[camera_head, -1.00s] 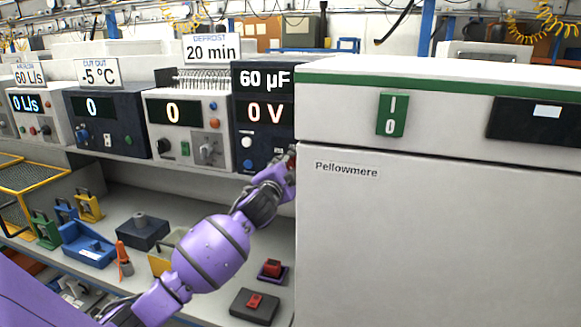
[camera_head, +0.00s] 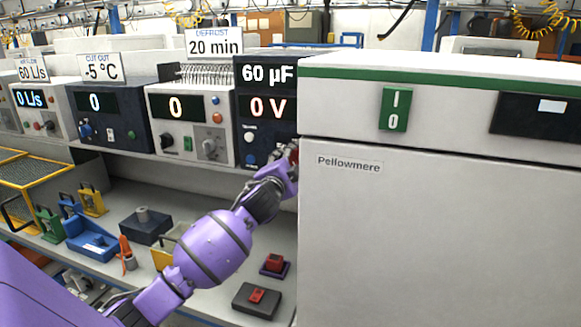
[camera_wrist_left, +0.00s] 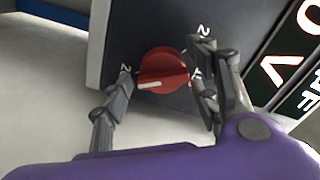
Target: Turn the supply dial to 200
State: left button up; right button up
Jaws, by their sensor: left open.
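A red round dial (camera_wrist_left: 165,66) with a white pointer mark sits on the dark face of a unit (camera_wrist_left: 130,30) in the left wrist view. The pointer faces left, slightly down in the picture. Partly hidden white figures starting with 2 stand left of the dial and above right. My left gripper (camera_wrist_left: 163,82) is open, with one finger on each side of the dial; I cannot tell whether they touch it. In the head view my left gripper (camera_head: 289,162) is at the lower right of the dark unit (camera_head: 264,128), which reads 60 µF and 0 V. My right gripper is not in view.
A large white Pellowmere cabinet (camera_head: 430,220) stands close to the right of my left gripper. More instrument units (camera_head: 190,125) line the shelf to the left.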

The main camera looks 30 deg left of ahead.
pick_arm(q)
jog(key=v, duration=1.1)
jog(key=shift+s+d, duration=0.2)
jog(key=shift+s, duration=0.1)
